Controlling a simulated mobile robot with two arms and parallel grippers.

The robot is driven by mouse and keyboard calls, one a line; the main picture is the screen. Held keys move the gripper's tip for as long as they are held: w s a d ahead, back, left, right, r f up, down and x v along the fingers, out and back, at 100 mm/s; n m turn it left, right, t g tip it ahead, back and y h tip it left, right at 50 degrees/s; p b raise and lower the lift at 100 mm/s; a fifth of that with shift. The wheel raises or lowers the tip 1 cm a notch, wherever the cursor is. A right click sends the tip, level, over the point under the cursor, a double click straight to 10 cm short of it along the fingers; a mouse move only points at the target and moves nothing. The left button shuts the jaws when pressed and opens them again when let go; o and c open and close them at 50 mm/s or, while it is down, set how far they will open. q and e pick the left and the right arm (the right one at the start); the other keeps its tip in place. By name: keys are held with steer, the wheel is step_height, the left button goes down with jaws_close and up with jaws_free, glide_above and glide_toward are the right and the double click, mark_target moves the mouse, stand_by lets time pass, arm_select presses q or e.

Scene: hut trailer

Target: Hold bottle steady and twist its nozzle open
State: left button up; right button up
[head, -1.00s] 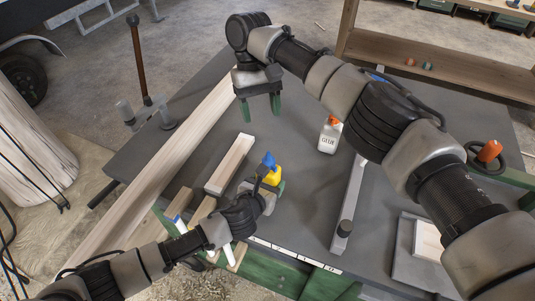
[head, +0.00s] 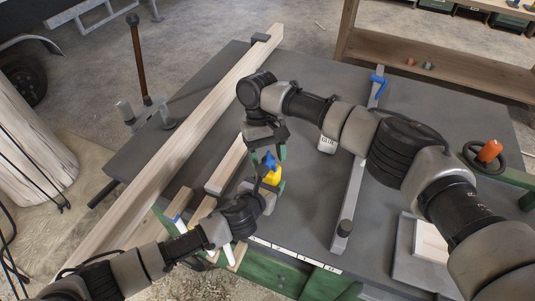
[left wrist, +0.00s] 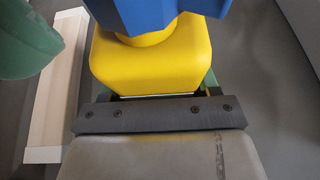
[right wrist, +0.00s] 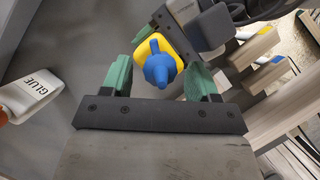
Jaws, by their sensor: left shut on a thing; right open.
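The yellow bottle (head: 273,177) stands upright on the grey table with its blue nozzle (head: 269,161) on top. In the left wrist view the yellow body (left wrist: 150,60) fills the space at my left gripper, under the blue nozzle (left wrist: 150,14). My left gripper (head: 265,190) is shut on the bottle's body from the near side. My right gripper (head: 264,150) is open above the bottle. In the right wrist view the blue nozzle (right wrist: 159,65) lies between and slightly beyond the green fingertips (right wrist: 160,76), with a gap on both sides.
A white glue bottle (head: 327,144) stands to the right, partly behind my right arm. Wooden pieces (head: 226,166) and a long beam (head: 185,140) lie to the left.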

steer(key=c, duration=0.9)
steer(key=shift+a+n+t+h, duration=0.1)
steer(key=shift+n+t+h, duration=0.3)
steer(key=shift+n, duration=1)
steer(key=shift+c, duration=0.2)
steer(key=o, duration=0.9)
steer(key=shift+o, duration=0.2)
steer(key=v, duration=1.2)
